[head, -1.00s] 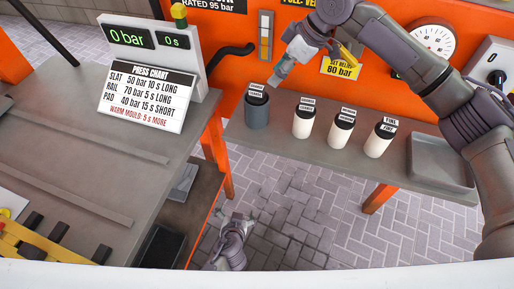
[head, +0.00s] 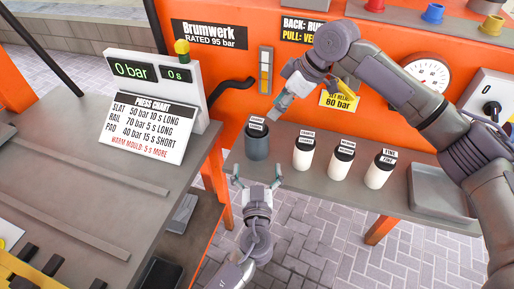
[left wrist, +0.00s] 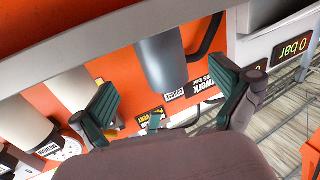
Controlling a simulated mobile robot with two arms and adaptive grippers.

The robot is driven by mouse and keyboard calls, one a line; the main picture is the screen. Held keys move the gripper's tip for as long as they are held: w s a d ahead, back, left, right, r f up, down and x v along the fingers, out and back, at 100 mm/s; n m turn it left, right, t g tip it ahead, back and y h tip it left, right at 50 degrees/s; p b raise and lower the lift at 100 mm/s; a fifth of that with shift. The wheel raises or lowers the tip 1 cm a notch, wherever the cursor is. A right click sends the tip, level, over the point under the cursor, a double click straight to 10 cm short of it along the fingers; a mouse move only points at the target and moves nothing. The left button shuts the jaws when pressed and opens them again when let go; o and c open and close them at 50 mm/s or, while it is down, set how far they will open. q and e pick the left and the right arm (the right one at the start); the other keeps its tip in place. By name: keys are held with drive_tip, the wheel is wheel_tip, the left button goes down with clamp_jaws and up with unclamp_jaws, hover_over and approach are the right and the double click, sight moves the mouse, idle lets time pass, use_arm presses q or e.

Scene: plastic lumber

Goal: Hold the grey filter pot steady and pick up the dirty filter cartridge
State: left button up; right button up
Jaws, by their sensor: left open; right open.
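The grey filter pot (head: 256,146) stands upright at the left end of the grey shelf. A dark top with a small label (head: 257,123) shows at its mouth; I cannot make out a separate dirty cartridge. My left gripper (head: 257,174) is open in front of the pot, fingers pointing at it, apart from it. In the left wrist view the pot (left wrist: 163,62) appears between and beyond the spread fingers (left wrist: 165,88). My right gripper (head: 277,107) is open and empty, above and slightly right of the pot's top, apart from it.
White canisters with dark labelled tops (head: 303,153), (head: 340,158), (head: 379,170) stand right of the pot on the shelf (head: 400,197). A grey tray (head: 440,194) is at the shelf's right end. The orange press (head: 225,65) rises behind; a dark curved handle (head: 234,87) projects near the pot.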

sight(257, 142)
use_arm(q)
drive_tip(key=w, duration=0.9)
drive_tip(key=shift+w, duration=0.3)
